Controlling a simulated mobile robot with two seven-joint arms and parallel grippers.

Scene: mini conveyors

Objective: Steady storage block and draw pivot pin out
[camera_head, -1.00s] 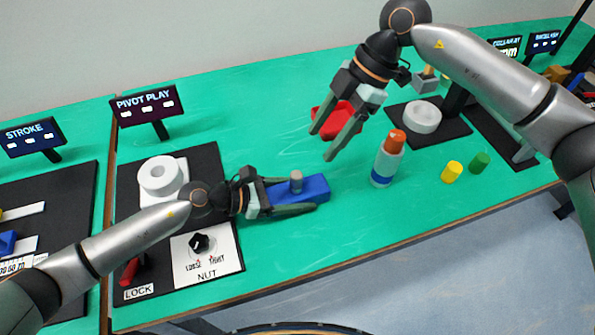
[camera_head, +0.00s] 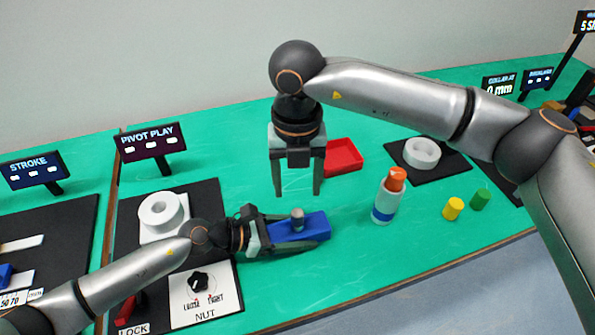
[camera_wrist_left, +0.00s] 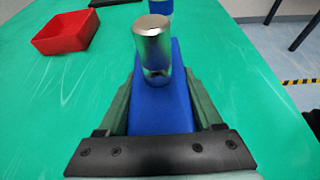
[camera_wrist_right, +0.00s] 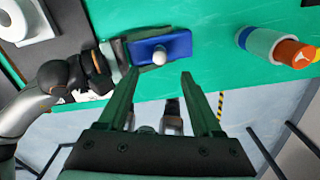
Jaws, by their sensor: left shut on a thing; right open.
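The blue storage block (camera_head: 312,224) lies on the green table, and the silver pivot pin (camera_head: 297,219) stands upright in its top. My left gripper (camera_head: 290,238) is shut on the block, with a finger along each side; the left wrist view shows the block (camera_wrist_left: 160,112) and the shiny pin (camera_wrist_left: 153,48) between the fingers. My right gripper (camera_head: 297,192) is open and empty, pointing down above and behind the block. In the right wrist view the pin (camera_wrist_right: 159,57) and block (camera_wrist_right: 178,46) lie beyond the open fingertips (camera_wrist_right: 158,78), apart from them.
A red tray (camera_head: 344,171) lies behind the block. An orange-capped bottle (camera_head: 388,196) stands to the right, with yellow (camera_head: 453,208) and green (camera_head: 480,199) cylinders beyond it. The PIVOT PLAY panel (camera_head: 205,262) with a white ring and knob is at left.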

